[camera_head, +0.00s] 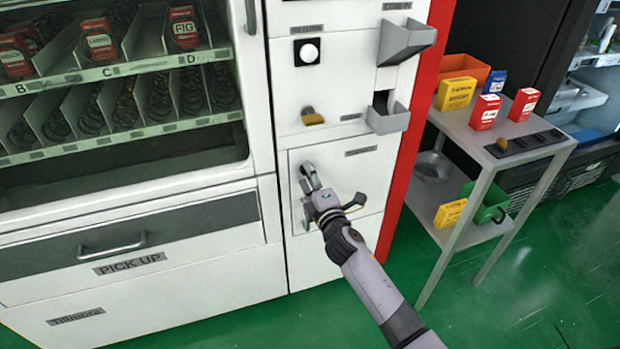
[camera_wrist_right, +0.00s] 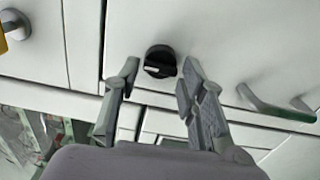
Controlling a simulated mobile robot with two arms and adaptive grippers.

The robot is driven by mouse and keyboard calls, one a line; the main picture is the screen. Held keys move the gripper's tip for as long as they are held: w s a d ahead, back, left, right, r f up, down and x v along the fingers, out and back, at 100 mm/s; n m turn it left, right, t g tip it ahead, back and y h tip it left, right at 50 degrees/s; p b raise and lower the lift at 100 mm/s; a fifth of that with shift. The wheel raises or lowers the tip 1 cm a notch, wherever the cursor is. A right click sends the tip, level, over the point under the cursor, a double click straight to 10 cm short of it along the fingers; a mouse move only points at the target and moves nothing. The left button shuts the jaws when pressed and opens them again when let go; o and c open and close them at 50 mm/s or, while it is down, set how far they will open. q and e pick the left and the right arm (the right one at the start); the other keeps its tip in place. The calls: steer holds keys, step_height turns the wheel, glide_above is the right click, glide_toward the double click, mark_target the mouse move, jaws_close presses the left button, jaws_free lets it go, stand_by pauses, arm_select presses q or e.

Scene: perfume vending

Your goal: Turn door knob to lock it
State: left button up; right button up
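The black round door knob (camera_wrist_right: 160,62) sits on a white door panel in the right wrist view. It has a pale mark on its face. My right gripper (camera_wrist_right: 158,80) is open, with one finger on each side of the knob. A small gap shows between the knob and each finger, and I cannot tell whether they touch. In the head view my right gripper (camera_head: 328,192) is in front of the small white door (camera_head: 345,165) low on the machine's right side. The knob cannot be made out clearly there. My left gripper is not in view.
A metal handle (camera_wrist_right: 265,105) is right of the knob in the wrist view. The pick-up drawer handle (camera_head: 112,246) is at left in the head view. A grey side table (camera_head: 520,130) with several small boxes stands right of the machine. Green floor (camera_head: 540,270) is clear.

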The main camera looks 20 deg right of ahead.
steer(key=shift+o, duration=1.1)
steer(key=s, duration=1.2)
steer(key=shift+d, duration=0.25)
